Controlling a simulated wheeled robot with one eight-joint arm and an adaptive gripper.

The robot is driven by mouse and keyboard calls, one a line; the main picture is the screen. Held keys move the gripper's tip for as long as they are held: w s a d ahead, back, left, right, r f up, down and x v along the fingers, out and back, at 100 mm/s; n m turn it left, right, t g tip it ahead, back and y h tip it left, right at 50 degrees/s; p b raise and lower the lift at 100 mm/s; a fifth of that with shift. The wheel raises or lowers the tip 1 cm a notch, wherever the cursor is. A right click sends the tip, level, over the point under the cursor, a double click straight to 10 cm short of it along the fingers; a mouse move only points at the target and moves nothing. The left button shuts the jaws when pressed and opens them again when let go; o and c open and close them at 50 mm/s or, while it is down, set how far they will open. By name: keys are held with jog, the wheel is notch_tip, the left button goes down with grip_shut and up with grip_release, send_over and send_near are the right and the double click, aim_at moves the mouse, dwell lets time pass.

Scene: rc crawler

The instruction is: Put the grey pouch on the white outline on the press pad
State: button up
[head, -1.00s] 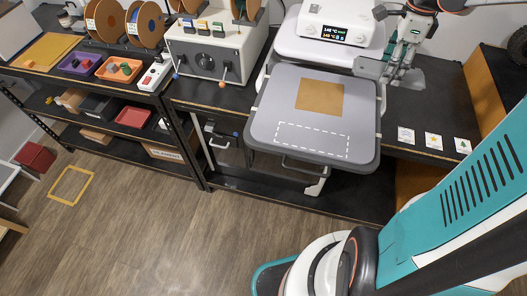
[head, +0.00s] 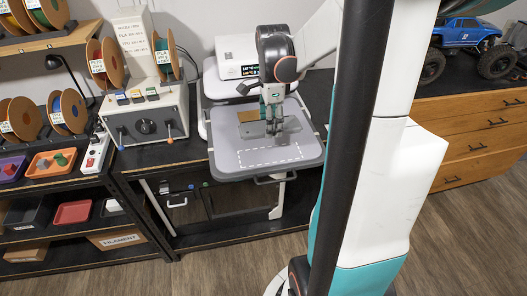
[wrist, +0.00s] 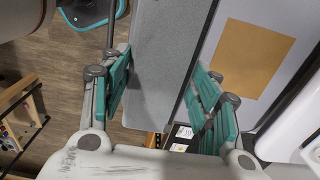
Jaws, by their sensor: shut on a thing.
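My gripper (head: 273,128) is shut on the grey pouch (head: 255,130), a flat grey piece. The gripper is over the back half of the grey press pad (head: 228,153), behind the white dashed outline (head: 268,157). I cannot tell whether the pouch touches the pad. The outline is bare in the head view. A tan square (head: 247,115) lies on the back of the pad, partly hidden by the gripper and pouch; it also shows in the wrist view (wrist: 253,58).
The white press head with its display (head: 240,72) stands behind the pad. A grey control box (head: 145,120) with spools is on the left. A blue crawler (head: 470,35) stands on the wooden drawers at right. My arm hides the bench right of the pad.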

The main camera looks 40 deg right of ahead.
aim_at(270, 155)
notch_tip(270, 155, down, 11)
jog(key=shift+r+b, duration=0.1)
jog(key=shift+b, duration=0.75)
jog(key=shift+d+f, duration=0.1)
jog(key=shift+f, duration=0.15)
jog(key=o, duration=1)
jog(key=shift+r, duration=0.1)
jog(key=shift+r, duration=0.1)
notch_tip(270, 155, up, 12)
jog(key=shift+r+p, duration=0.1)
jog(key=shift+p, duration=1)
